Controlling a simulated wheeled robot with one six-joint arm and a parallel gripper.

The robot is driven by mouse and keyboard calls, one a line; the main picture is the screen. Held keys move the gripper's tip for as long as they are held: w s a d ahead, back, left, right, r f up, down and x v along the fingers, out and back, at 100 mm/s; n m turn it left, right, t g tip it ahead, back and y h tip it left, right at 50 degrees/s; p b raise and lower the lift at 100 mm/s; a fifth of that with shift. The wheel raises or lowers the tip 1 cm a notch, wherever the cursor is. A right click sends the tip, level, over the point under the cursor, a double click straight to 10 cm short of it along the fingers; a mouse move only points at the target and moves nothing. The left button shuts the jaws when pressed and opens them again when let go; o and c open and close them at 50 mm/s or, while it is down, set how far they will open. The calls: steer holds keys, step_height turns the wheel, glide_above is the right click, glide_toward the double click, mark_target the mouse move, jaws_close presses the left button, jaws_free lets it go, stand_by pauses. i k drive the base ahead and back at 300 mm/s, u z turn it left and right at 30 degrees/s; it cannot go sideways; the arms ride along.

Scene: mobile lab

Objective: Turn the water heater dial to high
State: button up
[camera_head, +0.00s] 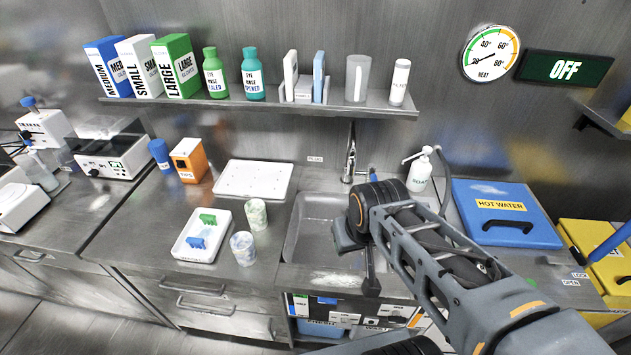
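A round white gauge (490,53) marked HEAT is on the back wall at the upper right. Its scale runs from 20 to 80, with a green-to-orange rim, and its needle points to the lower left, near 20. A dark display (564,68) beside it reads OFF in white. A blue panel or lid (506,213) labelled HOT WATER, with a dark handle, lies on the counter at the right. No separate turning knob for the heater is clearly seen. My gripper (358,262) hangs over the sink, well below and left of the gauge; its finger gap is unclear.
The sink (305,228) with its faucet (350,155) lies under my arm. A soap bottle (420,170) stands behind my arm. A shelf (270,103) with boxes and bottles runs along the wall. A yellow case (595,250) with a blue lever is at the right edge.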

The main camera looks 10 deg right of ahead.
mark_target(343, 325)
steer(key=z, duration=0.35)
steer(key=k, duration=0.3)
steer(key=z, duration=1.1)
steer(key=k, duration=0.85)
steer(key=u, duration=1.65)
